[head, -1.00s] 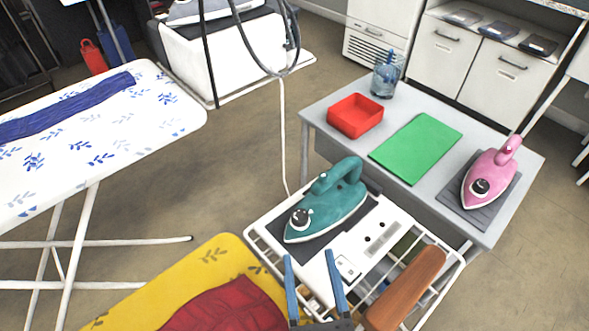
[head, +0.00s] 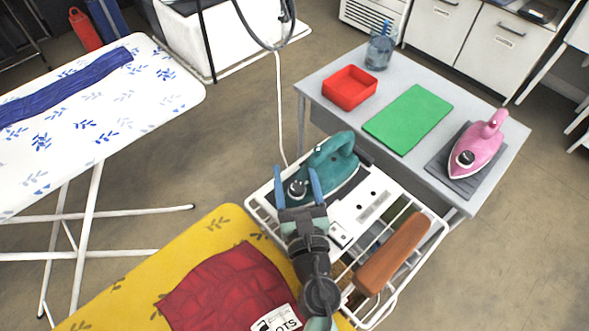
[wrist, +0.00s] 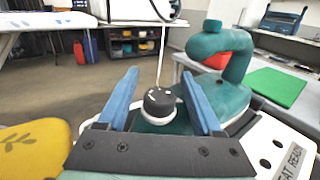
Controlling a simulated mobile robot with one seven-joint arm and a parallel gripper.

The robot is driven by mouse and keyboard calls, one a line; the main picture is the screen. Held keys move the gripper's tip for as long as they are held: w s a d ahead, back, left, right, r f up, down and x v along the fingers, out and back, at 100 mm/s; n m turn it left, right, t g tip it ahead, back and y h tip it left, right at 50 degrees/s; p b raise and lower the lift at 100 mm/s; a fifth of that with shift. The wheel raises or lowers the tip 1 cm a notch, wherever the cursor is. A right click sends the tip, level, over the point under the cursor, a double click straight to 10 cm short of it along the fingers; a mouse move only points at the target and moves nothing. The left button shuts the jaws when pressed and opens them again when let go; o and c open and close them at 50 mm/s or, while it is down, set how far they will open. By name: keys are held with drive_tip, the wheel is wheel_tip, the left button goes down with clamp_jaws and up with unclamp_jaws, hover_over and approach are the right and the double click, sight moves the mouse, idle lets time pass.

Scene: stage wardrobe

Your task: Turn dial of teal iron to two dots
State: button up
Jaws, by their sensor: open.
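The teal iron (head: 334,160) lies on the dark pad of a white rack, with its dark dial (head: 297,188) at its near-left end. In the wrist view the iron (wrist: 236,92) fills the right middle. There the dial (wrist: 159,103) stands on a pale base, with small white marks on its top that I cannot read. My gripper (head: 296,171) is open, its two blue fingers on either side of the dial. In the wrist view my gripper (wrist: 159,74) shows gaps between each finger and the dial, so I see no contact.
The white rack (head: 352,212) has a brown wooden handle (head: 394,252) at its right. A yellow board (head: 222,222) with red cloth (head: 232,290) lies left of my arm. A grey table behind holds a red tray (head: 350,88), green mat (head: 407,120) and pink iron (head: 477,146).

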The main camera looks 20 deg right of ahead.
drive_tip(key=shift+w, duration=0.2)
drive_tip(key=shift+c, duration=0.2)
clamp_jaws()
